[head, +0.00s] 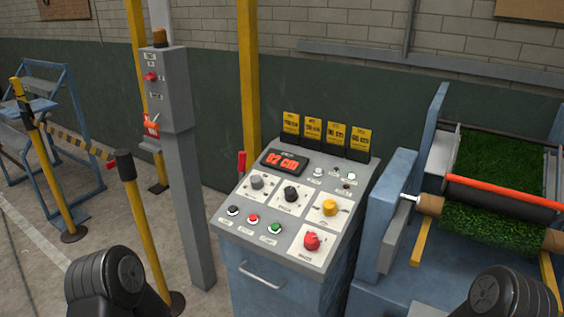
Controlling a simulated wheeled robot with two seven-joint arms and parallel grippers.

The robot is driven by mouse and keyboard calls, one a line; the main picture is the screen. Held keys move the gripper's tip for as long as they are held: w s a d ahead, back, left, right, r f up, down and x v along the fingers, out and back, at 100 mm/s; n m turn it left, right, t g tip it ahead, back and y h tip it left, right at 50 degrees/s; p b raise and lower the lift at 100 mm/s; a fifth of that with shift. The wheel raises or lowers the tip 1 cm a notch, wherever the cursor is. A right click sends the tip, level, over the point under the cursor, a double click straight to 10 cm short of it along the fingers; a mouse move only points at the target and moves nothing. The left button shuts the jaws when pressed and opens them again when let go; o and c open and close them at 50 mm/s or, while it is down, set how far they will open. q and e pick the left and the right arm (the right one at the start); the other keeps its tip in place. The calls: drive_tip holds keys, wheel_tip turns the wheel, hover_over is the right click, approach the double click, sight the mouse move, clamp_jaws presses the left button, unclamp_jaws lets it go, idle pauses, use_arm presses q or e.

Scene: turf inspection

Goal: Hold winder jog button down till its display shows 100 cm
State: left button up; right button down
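The winder's control console (235,254) stands in the middle of the head view with a sloped grey panel. Its display (285,162) glows red and reads what looks like 62 cm; the first digit is not sharp. Along the panel's lower left are a black button (232,211), a red button (253,218) and a green button (275,228). Their labels are too small to read surely, so I cannot tell which is the jog button. Nothing touches these buttons. Only dark rounded parts of my arms show at the bottom corners; neither gripper is in view.
The panel also carries a red mushroom button (312,241), a yellow knob (329,208) and a black knob (291,194). Yellow cards (313,131) stand behind it. The winder with green turf (490,222) is at right. A grey post (187,190) and yellow bollard (143,225) stand left.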

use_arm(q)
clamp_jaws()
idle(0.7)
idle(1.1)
